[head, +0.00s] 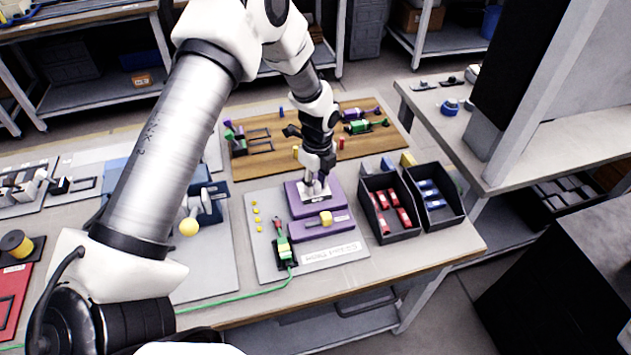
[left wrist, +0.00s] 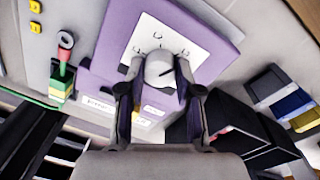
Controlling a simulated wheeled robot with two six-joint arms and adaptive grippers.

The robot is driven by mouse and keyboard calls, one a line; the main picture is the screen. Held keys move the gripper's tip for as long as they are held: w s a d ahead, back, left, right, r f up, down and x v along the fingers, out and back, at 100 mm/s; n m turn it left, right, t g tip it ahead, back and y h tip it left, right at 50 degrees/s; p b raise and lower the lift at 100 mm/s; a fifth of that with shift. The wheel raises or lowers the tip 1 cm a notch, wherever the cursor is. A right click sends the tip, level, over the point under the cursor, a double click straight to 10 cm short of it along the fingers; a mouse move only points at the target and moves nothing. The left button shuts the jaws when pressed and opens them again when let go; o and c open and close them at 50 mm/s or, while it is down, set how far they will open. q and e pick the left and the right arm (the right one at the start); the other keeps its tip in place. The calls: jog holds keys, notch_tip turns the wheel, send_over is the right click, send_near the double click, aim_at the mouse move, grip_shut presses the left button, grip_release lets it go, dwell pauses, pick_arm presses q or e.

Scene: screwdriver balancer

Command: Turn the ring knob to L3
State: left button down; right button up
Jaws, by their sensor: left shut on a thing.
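The ring knob (left wrist: 158,66) is a light grey round knob with a dark pointer line, seen in the left wrist view. It stands on a white dial plate (left wrist: 143,40) with small marks that are too small to read. The plate is on a purple panel (head: 295,202), lying on a grey board on the table. My left gripper (head: 317,186) points down over the dial and is shut on the knob; in the left wrist view its fingers (left wrist: 160,92) are on both sides of the knob. In the head view the gripper mostly hides the knob. My right gripper is not in view.
A yellow knob (head: 326,218) sits on the purple panel's front part. A green-and-red screwdriver (head: 283,246) stands in a holder at left with a green cable. Black bins (head: 388,232) of red and blue parts stand close at right. A wooden board (head: 352,152) lies behind.

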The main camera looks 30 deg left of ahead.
aim_at(318, 183)
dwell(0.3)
pick_arm(q)
jog(key=shift+f, duration=0.1)
jog(key=c, duration=0.8)
grip_release()
jog(key=r, duration=1.2)
jog(key=shift+w+d, duration=0.1)
jog(key=shift+w, duration=0.25)
